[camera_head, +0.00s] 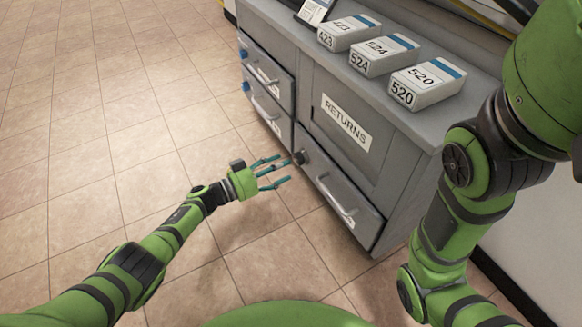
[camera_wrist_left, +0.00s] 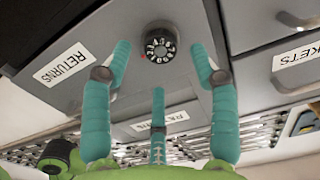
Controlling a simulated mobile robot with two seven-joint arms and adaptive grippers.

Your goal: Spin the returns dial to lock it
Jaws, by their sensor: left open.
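The returns dial (camera_head: 299,158) is a small dark knob at the upper left corner of the low drawer front under the RETURNS door. In the left wrist view the dial (camera_wrist_left: 160,45) is black with white digits around its face and a small red mark at its left. My left gripper (camera_head: 285,169) is open and empty, with its teal fingers pointing at the dial. In the wrist view its fingers (camera_wrist_left: 160,70) spread left, right and below the dial, and no contact is visible. My right arm shows at the right; its gripper is out of view.
The grey cabinet (camera_head: 360,105) has a RETURNS label (camera_head: 346,123), a low drawer with a handle (camera_head: 335,203), and left drawers with blue knobs. Several numbered boxes (camera_head: 428,84) stand on top. The tiled floor (camera_head: 90,130) left of the cabinet is clear.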

